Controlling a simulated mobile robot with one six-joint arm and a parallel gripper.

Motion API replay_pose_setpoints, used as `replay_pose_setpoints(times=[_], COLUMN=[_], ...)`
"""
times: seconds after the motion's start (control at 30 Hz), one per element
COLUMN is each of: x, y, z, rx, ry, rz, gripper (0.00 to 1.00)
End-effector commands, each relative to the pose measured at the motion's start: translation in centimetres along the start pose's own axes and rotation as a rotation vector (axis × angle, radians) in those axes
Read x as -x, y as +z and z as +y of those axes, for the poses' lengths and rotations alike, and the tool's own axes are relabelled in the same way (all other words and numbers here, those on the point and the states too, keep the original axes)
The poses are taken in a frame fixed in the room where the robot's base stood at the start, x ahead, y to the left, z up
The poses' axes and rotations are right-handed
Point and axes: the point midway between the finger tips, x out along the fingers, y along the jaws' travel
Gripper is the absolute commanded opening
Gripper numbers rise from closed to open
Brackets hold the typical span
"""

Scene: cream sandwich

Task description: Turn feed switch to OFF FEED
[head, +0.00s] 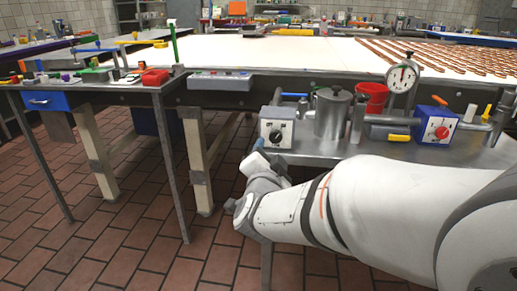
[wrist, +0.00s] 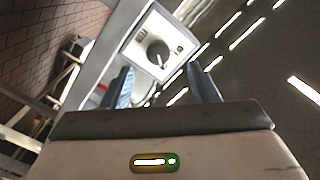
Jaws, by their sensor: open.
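The feed switch is a pale box (head: 277,129) with a white front face and a black round knob (head: 275,135), standing at the left end of the metal side table. Small dark labels sit around the knob, too small to read surely. In the wrist view the switch face (wrist: 135,48) is tilted, and its dark knob (wrist: 158,54) lies ahead, between the lines of the two fingers. My gripper (wrist: 163,84) is open and empty, with its fingers apart on either side and short of the knob. In the head view my wrist is below and in front of the switch.
On the metal side table (head: 330,150) stand a steel pot (head: 333,114), a red cup (head: 371,97), a dial gauge (head: 402,77) and a blue box with a red knob (head: 436,125). Tiled floor lies open at left.

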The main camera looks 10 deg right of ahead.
Motion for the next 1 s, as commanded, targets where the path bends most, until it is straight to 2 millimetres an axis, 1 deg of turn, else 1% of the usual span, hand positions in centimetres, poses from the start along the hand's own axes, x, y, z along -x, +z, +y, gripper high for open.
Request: replay_pose_setpoints(times=[0.03, 0.17, 0.4, 0.5, 0.6, 0.7, 0.93, 0.97, 1.0], x=[-0.1, -1.2, -5.0, -6.4, -7.3, -7.8, -7.8, -7.8, -7.8], y=[0.2, -0.1, -0.2, -0.3, -0.3, -0.4, -0.4, -0.4, -0.4], z=[0.4, 0.5, 0.6, 0.5, 0.5, 0.4, 0.4, 0.4, 0.4], rx=[-0.006, -0.011, -0.011, -0.011, -0.01, -0.01, -0.01, -0.01, -0.01], ry=[0.001, 0.005, 0.005, 0.004, 0.004, 0.003, 0.002, 0.002, 0.003], rz=[0.015, 0.034, 0.034, 0.032, 0.031, 0.031, 0.031, 0.031, 0.031], gripper=[0.54, 0.54, 0.54, 0.54, 0.54, 0.54, 0.54, 0.53, 0.5])
